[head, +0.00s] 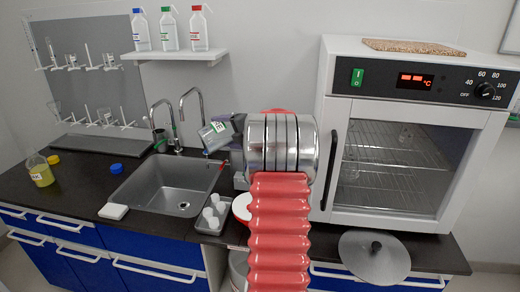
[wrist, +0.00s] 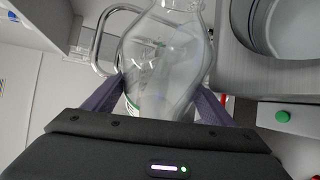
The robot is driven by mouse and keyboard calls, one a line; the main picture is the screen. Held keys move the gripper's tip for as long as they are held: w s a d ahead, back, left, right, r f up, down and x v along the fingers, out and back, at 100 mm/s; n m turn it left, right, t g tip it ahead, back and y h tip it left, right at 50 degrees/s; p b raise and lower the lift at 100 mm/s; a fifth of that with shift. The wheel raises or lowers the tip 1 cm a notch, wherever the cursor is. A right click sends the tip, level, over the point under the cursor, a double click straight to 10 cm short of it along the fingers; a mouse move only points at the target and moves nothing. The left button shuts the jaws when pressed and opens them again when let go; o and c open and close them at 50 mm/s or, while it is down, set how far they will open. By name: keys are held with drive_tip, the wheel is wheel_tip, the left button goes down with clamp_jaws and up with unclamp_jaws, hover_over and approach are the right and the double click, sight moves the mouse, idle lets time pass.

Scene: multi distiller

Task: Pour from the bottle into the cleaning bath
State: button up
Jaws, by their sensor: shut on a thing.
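A clear, see-through bottle (wrist: 165,62) is between the two dark fingers of my gripper (wrist: 160,100) in the wrist view. The fingers are shut on its sides, and a bit of green shows near the left finger. A round metal basin (wrist: 290,35), which looks like the cleaning bath, is at the upper right, apart from the bottle. A green button (wrist: 283,116) sits on a pale panel below it.
The sink (head: 175,185) with two taps is left of my arm, beside a small tray of white cups (head: 212,213). An oven (head: 405,130) stands at right, with a round metal lid (head: 375,262) in front. Wash bottles (head: 169,30) stand on a wall shelf.

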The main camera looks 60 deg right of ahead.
drive_tip(key=shift+s+d+r+m+y+p, duration=0.15)
drive_tip(key=shift+d+r+m+y+p, duration=0.2)
drive_tip(key=shift+r+m, duration=0.15)
idle(0.6)
drive_tip(key=shift+f+m+t+p, duration=0.5)
drive_tip(key=shift+f+m+t, duration=0.1)
drive_tip(key=shift+m, duration=0.1)
idle(0.9)
drive_tip(key=shift+s+d+r+p, duration=0.1)
drive_tip(key=shift+p, duration=0.65)
idle(1.7)
drive_tip(key=shift+d+r+m+t+y, duration=0.1)
drive_tip(key=shift+m+t+y, duration=0.2)
drive_tip(key=shift+m, duration=0.2)
idle(2.3)
